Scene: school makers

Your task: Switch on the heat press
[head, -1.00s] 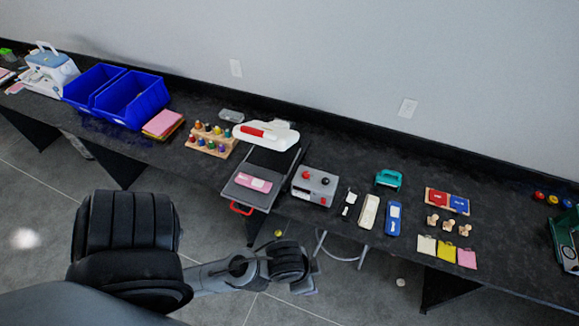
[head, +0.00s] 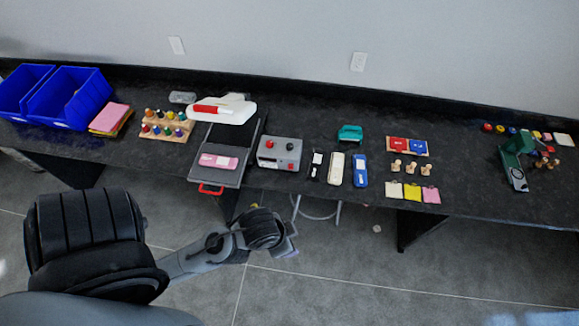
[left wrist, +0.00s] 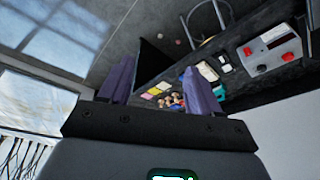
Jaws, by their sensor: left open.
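The heat press (head: 230,148) stands on the black table left of centre, with a white upper part bearing a red grip, a dark plate and a red front handle. A pink piece (head: 217,162) lies on its plate. My left gripper (head: 290,240) is in front of and below the table edge, apart from both. Its purple fingers (left wrist: 160,82) are open and empty. My right gripper is not in view.
Blue bins (head: 66,100) and a rack of coloured pegs (head: 166,126) stand left of the press. A green machine (head: 513,160) stands farther right.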

